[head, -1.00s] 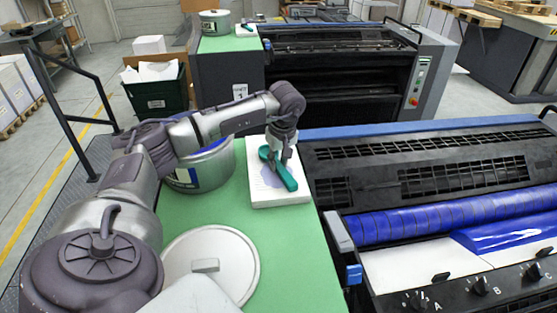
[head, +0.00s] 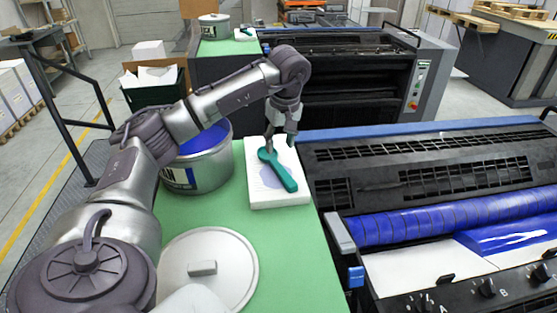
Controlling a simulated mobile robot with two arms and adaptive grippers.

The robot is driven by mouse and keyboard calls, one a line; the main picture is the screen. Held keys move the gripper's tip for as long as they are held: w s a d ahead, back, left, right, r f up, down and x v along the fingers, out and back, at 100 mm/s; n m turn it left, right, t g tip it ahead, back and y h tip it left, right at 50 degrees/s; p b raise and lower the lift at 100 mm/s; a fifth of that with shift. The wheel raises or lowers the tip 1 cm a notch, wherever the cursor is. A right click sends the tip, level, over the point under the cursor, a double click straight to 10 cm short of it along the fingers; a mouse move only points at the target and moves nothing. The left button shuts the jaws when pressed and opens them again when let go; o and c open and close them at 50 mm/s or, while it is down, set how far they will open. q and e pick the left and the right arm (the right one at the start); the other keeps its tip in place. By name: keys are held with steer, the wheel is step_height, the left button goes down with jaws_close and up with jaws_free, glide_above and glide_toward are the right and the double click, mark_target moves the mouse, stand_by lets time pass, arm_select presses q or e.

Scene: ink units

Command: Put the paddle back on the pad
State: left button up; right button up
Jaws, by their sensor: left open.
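The teal paddle (head: 280,172) lies diagonally on the white pad (head: 262,201), its broad end toward the back left. A bluish smear shows on the pad beside it. The pad rests on the green mat. My left gripper (head: 279,143) is open and empty above the back part of the pad, just behind and above the paddle. My right gripper is not in view.
An open ink tin (head: 205,170) with blue ink stands left of the pad, partly behind my left arm. Its lid (head: 225,282) lies flat on the green mat (head: 290,250) in front. The press (head: 430,165) with a blue roller borders the mat on the right.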

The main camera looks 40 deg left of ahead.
arm_select(q)
steer(key=r, duration=0.4)
steer(key=shift+s+d+r+b, duration=0.15)
steer(key=shift+d+b, duration=0.15)
steer(key=shift+d, duration=0.1)
